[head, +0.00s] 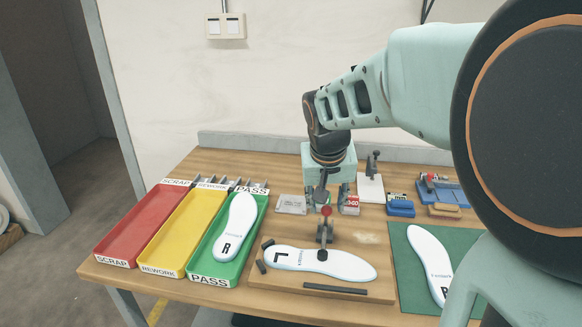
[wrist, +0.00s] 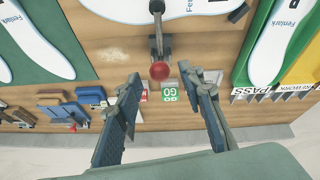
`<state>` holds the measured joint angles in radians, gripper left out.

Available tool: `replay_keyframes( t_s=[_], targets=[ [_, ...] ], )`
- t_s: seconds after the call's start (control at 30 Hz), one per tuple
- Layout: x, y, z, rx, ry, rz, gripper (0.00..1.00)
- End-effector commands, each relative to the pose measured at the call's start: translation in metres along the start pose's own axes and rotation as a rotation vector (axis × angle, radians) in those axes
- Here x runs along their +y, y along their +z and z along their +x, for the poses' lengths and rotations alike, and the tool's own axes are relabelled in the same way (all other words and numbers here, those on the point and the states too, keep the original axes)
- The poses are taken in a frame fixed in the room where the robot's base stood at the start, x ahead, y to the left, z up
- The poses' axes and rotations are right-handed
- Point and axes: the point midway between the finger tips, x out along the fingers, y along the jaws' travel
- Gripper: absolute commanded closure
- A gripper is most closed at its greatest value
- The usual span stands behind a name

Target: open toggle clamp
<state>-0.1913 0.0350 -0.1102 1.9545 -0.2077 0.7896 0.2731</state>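The toggle clamp (head: 323,236) stands at the back edge of the white insole marked L (head: 345,265), its dark pressing tip resting on the insole. Its red knob (head: 326,211) points up and back toward my gripper. In the wrist view the red knob (wrist: 160,71) shows at the top centre, just beyond and between my fingertips. My gripper (head: 333,190) is above and behind the knob. In the wrist view its two fingers (wrist: 165,85) are wide apart with nothing between them. Whether the knob is level with the fingertips is hard to tell.
Red (head: 125,225), yellow (head: 180,235) and green (head: 205,270) trays stand at left; the green holds an insole marked R. A green mat (head: 410,290) with another insole lies at right. Small blocks, gauges and a red-white card (head: 350,204) stand along the back.

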Motion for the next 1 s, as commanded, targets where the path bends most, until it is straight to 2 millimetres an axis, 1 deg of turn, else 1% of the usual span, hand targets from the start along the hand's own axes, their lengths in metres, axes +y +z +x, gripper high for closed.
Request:
replay_keyframes(
  t_s=[0.03, 0.1, 0.2, 0.3, 0.47, 0.73, 1.0],
  targets=[
    [0.001, 0.002, 0.012, -0.004, 0.001, 0.000, 0.64],
    [0.001, 0.002, 0.025, -0.004, 0.001, 0.000, 0.64],
    [0.001, 0.001, 0.041, -0.003, 0.001, 0.000, 0.64],
    [0.000, 0.001, 0.053, -0.002, 0.001, 0.000, 0.64],
    [0.000, 0.000, 0.061, 0.001, 0.000, 0.000, 0.64],
    [0.001, 0.000, 0.062, 0.002, 0.000, -0.001, 0.64],
    [0.001, 0.000, 0.062, 0.002, 0.000, -0.001, 0.94]
  ],
)
